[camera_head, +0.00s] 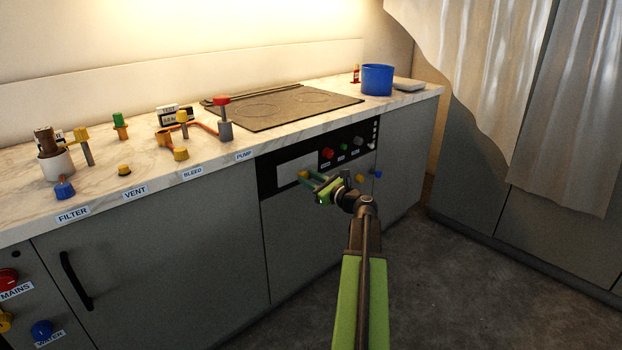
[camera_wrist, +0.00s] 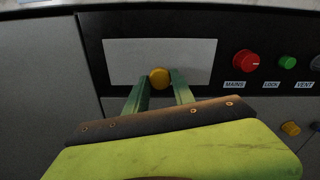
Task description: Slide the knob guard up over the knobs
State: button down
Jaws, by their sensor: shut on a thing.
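A pale flat panel (camera_head: 287,174) lies on the dark control strip of the counter front; it may be the knob guard. It also shows in the wrist view (camera_wrist: 125,58). A yellow knob (camera_wrist: 159,78) sits at its lower edge. My gripper (camera_head: 309,181) is shut on this yellow knob, one green finger on each side, in the wrist view (camera_wrist: 160,77). To the right of the panel are a red knob (camera_wrist: 246,62) labelled MAINS, a green knob (camera_wrist: 287,62) labelled LOCK and a grey knob (camera_wrist: 316,62) above a VENT label.
A loose-looking yellow knob (camera_wrist: 291,128) and a blue knob (camera_head: 376,174) sit lower right on the front. The marble counter (camera_head: 210,165) above carries a hob (camera_head: 280,108), a blue pot (camera_head: 377,80) and several coloured valves. The floor (camera_head: 450,290) in front is clear.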

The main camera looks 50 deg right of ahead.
jog(key=c, duration=1.1)
grip_release()
jog(key=shift+r, duration=0.15)
jog(key=shift+o, duration=0.2)
jog(key=shift+s, duration=0.35)
jog(key=s+a, duration=0.1)
jog(key=s, duration=1.5)
jog(key=shift+s+a, duration=0.15)
jog(key=shift+s, duration=0.2)
